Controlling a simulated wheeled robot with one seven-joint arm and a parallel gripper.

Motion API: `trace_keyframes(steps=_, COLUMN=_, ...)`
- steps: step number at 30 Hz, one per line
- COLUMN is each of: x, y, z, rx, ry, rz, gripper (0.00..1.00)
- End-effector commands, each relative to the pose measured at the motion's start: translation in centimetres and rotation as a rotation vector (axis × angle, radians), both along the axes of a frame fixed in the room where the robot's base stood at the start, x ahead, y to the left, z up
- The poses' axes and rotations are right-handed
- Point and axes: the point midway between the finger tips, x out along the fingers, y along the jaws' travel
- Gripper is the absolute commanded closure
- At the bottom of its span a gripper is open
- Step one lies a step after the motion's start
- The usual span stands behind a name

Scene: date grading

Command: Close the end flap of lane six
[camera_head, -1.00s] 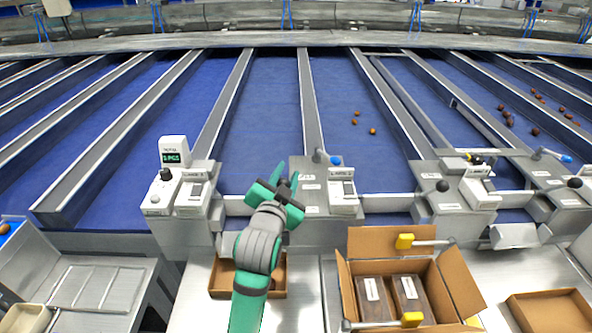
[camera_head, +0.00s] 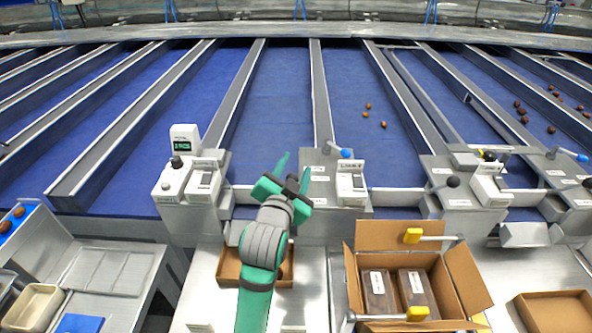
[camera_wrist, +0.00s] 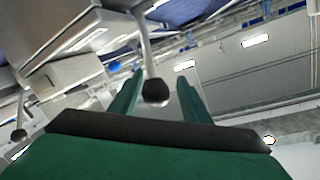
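My gripper (camera_head: 295,170) is open, with its two green fingers raised in front of the end of a blue lane, left of a control box (camera_head: 351,187). In the wrist view a black ball knob (camera_wrist: 155,92) on a grey rod shows between the open fingers (camera_wrist: 160,95); I cannot tell whether they touch it. Other levers at the lane ends have a blue knob (camera_head: 346,153) and a black knob (camera_head: 453,181). The lane numbers are too small to read, so I cannot tell which flap is lane six's. The flap by my gripper is partly hidden by my arm.
An open carton (camera_head: 460,285) with dark packs and yellow-ended clamps stands right of my arm. A low brown box (camera_head: 228,264) lies partly under my arm. A display unit (camera_head: 185,140) stands at left. Several dates (camera_head: 366,115) lie on a lane further right.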

Motion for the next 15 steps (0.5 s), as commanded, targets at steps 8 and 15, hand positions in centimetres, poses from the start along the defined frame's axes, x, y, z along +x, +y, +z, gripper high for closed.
trace_keyframes(steps=8, x=0.1, y=-0.2, z=-0.4, rx=-0.001, ry=0.009, rz=-0.002, gripper=0.56)
trace_keyframes(steps=15, x=-1.9, y=0.3, z=-0.2, rx=-0.003, ry=0.010, rz=-0.002, gripper=0.56)
